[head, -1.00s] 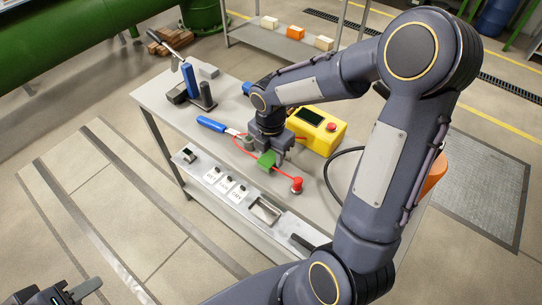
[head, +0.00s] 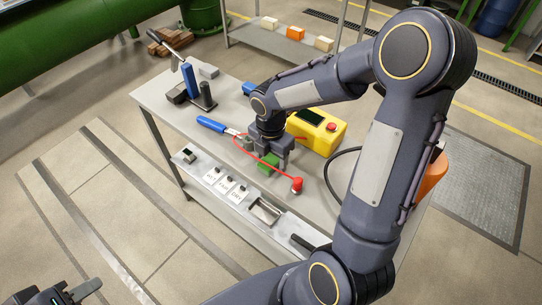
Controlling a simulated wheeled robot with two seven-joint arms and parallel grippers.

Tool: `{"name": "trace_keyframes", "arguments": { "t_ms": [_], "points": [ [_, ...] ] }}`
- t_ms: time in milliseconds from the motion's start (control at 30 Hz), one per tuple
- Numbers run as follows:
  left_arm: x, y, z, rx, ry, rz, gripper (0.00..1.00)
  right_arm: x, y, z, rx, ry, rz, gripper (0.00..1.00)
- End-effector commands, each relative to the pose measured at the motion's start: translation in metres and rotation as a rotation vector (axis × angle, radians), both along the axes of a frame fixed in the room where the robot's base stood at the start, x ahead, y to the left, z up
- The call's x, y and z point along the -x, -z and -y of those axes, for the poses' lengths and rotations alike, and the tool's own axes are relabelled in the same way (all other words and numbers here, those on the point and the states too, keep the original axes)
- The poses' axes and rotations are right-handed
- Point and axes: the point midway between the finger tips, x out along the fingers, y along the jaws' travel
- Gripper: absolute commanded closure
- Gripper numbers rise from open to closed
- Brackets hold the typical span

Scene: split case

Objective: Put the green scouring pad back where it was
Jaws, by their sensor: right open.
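The green scouring pad (head: 268,168) is on or just above the grey bench (head: 222,140), directly under my right gripper (head: 270,158). The gripper hides part of it, and I cannot tell whether they touch. My right gripper points down and is open.
A strip with white labelled cards (head: 225,184) and a metal recess (head: 265,211) runs along the bench's front edge. A blue-handled tool (head: 211,125) and blue upright block (head: 190,80) are left.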

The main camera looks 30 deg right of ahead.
Motion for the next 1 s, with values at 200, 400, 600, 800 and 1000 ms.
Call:
{"name": "trace_keyframes", "arguments": {
  "t_ms": [200, 400, 600, 800, 1000],
  "points": [
    [0.0, -0.006, 0.0, 0.0, 0.0, 0.0, 0.64, -0.001, -0.034, 0.0, 0.0, 0.002, 0.006, 0.38],
    [0.0, -0.012, 0.0, 0.0, 0.0, 0.0, 0.64, -0.001, -0.078, 0.0, 0.0, 0.001, 0.007, 0.38],
    [0.0, -0.014, 0.0, 0.0, 0.0, 0.0, 0.64, -0.001, -0.11, 0.0, -0.001, 0.0, 0.004, 0.38],
    [0.0, -0.015, 0.0, 0.0, 0.0, 0.0, 0.64, 0.007, -0.126, 0.0, -0.011, 0.068, 0.017, 0.38],
    [0.0, -0.015, 0.0, 0.0, 0.0, 0.0, 0.64, 0.065, -0.149, -0.003, -0.147, 0.655, 0.107, 0.38]
  ]
}}
